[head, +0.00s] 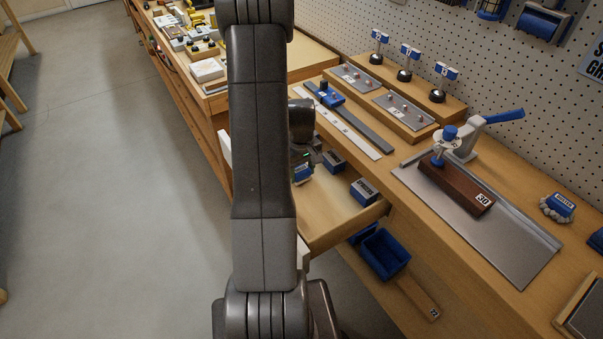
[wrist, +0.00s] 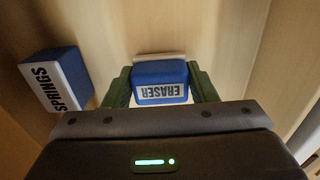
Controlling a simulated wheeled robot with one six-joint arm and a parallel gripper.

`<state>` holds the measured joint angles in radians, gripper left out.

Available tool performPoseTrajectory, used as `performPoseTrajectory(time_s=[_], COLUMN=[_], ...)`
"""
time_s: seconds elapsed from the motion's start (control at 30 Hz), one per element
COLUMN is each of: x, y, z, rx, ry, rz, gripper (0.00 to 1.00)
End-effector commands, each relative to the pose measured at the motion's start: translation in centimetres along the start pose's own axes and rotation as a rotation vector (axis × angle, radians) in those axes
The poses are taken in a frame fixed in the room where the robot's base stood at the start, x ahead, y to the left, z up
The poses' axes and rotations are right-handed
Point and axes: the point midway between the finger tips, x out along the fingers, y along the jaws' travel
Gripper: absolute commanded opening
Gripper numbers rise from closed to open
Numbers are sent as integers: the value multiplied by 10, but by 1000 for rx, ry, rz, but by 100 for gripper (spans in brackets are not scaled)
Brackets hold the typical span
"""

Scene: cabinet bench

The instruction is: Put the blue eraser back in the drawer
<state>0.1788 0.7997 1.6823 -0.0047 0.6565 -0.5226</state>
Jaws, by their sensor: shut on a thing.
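The blue eraser (wrist: 160,82), with a white label reading ERASER, is between the two dark fingers of my gripper (wrist: 162,88) in the wrist view. My gripper is shut on it. The open wooden drawer (head: 335,232) shows in the head view, with my gripper over its inside. A patch of blue (head: 302,174) shows below my gripper there. The pale drawer floor (wrist: 105,25) lies behind the eraser in the wrist view. I cannot tell whether the eraser touches the floor. My arm hides the drawer's left part.
A blue SPRINGS box (wrist: 57,80) lies in the drawer, left of the eraser in the wrist view. Labelled blue boxes (head: 364,191) sit in the drawer. A blue bin (head: 385,254) is below it.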

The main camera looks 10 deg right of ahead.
Motion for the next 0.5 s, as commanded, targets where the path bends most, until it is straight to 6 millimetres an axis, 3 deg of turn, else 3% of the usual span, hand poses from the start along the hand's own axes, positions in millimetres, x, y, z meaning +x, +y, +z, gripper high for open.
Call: performPoseTrajectory(time_s=[0.1,0.43,0.47,0.5], x=[10,15,13,13], y=[0,0,0,0], z=[0,0,0,0], rx=[0,0,0,0], ry=[-1,1,1,1], rz=[0,0,0,0], gripper=[23,23,58,66])
